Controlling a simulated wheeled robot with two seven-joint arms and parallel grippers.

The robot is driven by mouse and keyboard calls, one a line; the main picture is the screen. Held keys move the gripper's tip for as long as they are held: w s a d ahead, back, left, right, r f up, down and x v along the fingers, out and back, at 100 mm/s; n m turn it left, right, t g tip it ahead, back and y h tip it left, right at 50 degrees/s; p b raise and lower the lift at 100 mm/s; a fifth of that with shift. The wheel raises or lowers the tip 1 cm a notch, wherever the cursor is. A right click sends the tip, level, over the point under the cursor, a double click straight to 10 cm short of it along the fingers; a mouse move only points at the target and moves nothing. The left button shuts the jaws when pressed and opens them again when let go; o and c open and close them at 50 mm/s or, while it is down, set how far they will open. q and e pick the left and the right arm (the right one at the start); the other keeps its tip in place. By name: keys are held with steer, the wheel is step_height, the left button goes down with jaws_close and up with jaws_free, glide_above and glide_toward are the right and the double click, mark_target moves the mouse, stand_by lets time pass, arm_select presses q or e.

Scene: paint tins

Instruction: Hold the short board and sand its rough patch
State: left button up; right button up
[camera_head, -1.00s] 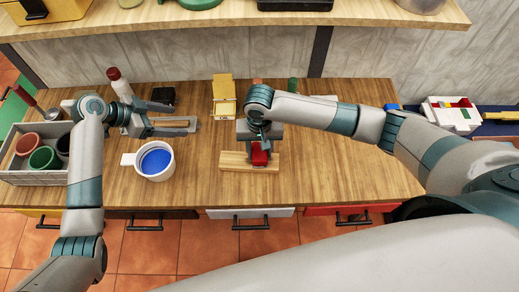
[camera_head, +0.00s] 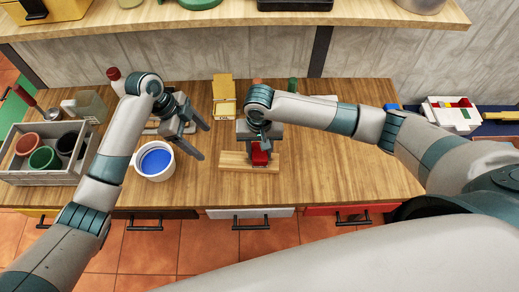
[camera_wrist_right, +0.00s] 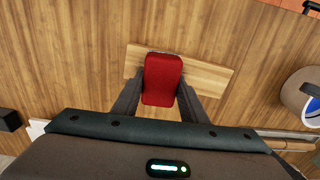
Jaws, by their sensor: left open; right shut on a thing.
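The short board (camera_head: 233,161) is a pale strip lying flat near the table's front edge. It also shows in the right wrist view (camera_wrist_right: 208,77). My right gripper (camera_head: 260,142) is shut on a red block (camera_wrist_right: 162,80), which is over the board's middle. The red block also shows in the head view (camera_head: 260,157). Whether it touches the board I cannot tell, and any rough patch is hidden.
A white tin of blue paint (camera_head: 155,162) stands left of the board, close to my left gripper. A grey crate of pots (camera_head: 40,177) is at the far left. A yellow object (camera_head: 224,95) stands behind. The table right of the board is clear.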

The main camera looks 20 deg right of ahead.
mark_target(221, 158)
arm_select(q)
steer(key=shift+f, duration=0.1)
steer(key=shift+x, duration=5.9)
steer(key=c, duration=1.5)
steer(key=o, duration=1.5)
steer(key=shift+v, duration=0.9)
